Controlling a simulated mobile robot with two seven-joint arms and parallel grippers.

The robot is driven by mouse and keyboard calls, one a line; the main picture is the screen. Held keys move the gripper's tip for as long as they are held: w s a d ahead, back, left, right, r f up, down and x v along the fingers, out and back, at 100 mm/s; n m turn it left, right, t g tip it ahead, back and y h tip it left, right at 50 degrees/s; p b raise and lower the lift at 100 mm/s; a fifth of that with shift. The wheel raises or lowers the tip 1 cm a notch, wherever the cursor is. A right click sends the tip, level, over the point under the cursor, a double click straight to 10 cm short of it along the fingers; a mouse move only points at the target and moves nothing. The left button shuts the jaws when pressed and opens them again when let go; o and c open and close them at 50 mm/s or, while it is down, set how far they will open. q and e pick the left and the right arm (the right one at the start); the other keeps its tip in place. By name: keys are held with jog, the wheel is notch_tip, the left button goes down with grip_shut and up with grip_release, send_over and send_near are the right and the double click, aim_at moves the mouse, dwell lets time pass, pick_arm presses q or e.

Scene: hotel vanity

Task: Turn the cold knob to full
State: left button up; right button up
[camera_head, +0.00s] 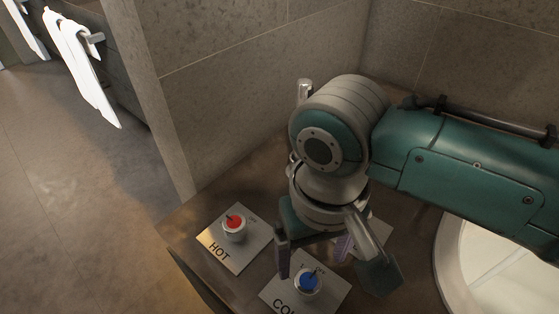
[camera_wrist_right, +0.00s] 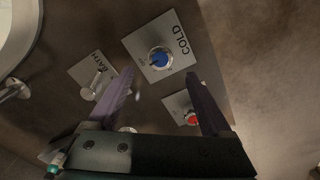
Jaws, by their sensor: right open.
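The cold knob (camera_head: 308,282) has a blue cap with a dark pointer on a pale plate marked COLD (camera_head: 283,296), at the counter's front in the head view. In the right wrist view the blue knob (camera_wrist_right: 160,60) lies just past the fingertips, roughly centred between them. My right gripper (camera_head: 314,264) is open and empty, pointing down over the counter beside the cold knob. I see no contact with the knob; the exact height gap is hard to tell. My left gripper is not in view.
The red hot knob (camera_head: 234,224) sits on its HOT plate left of the gripper; it also shows in the wrist view (camera_wrist_right: 192,118). A third plate with a metal lever (camera_wrist_right: 95,80) is partly hidden by my arm. A white basin (camera_head: 450,262) is at right.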

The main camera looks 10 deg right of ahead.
aim_at(308, 282)
notch_tip(308, 282, down, 8)
jog(key=b, duration=0.4)
jog(key=shift+s+f, duration=0.1)
jog(key=shift+c, duration=0.3)
jog(key=c, duration=0.5)
grip_shut()
